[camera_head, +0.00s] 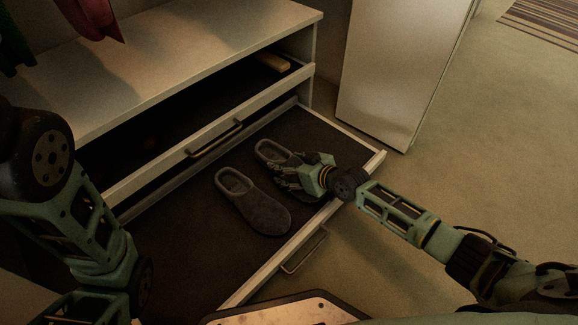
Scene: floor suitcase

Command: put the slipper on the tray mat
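Two dark grey slippers sit side by side on the dark tray mat (185,250), which lines the pulled-out lower tray of the cabinet. The left slipper (250,203) lies flat and in full view. The right slipper (268,150) shows its rounded opening end, while much of the rest is hidden by my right gripper. My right gripper (288,174) is over this slipper, with its fingers at the slipper's body. I cannot tell whether the fingers are closed on it. My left arm comes down along the left side, and its gripper is out of view.
An upper drawer (190,155) is partly open above the tray, with a small yellowish item (272,61) inside. A white cabinet panel (395,75) stands at the right. A striped rug (545,22) lies far right. Floor to the right is clear.

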